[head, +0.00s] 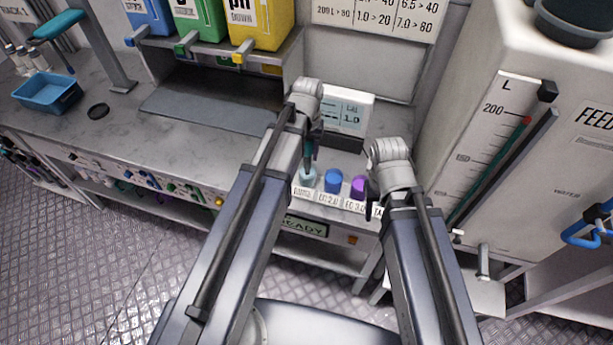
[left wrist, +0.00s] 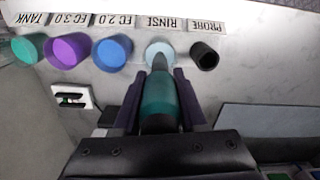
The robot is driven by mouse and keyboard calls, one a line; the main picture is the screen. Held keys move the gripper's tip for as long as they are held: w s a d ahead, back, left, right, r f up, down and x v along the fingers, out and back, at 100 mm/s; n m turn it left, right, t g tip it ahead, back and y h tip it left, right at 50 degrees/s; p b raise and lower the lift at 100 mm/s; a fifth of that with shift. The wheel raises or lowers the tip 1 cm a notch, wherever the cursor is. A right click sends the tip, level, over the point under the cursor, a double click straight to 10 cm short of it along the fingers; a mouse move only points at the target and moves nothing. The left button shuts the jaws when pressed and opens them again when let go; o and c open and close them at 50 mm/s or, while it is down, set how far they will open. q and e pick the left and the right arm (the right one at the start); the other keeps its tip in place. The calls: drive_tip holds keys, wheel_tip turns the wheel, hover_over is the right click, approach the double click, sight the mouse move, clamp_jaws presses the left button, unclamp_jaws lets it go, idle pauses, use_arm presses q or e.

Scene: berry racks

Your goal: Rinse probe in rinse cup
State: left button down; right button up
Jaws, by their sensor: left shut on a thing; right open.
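My left gripper (head: 308,150) is shut on the probe, whose teal body (left wrist: 160,97) sits between the two dark fingers in the left wrist view. The probe's grey tip points at the pale blue rinse cup (left wrist: 161,50) and overlaps its opening. I cannot tell how deep the tip is. My right gripper (head: 373,188) is open and empty, near the right end of the cup row.
A blue cup (head: 333,181) and a purple cup (head: 359,187) stand right of the rinse cup, with a green tank cup (left wrist: 29,48) beyond. A meter display (head: 347,111) stands behind. The large feed tank (head: 510,130) is at right.

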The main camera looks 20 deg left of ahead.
use_arm(q)
drive_tip(key=shift+r+p, duration=2.75)
drive_tip(key=shift+r, duration=0.3)
drive_tip(key=shift+f, duration=0.1)
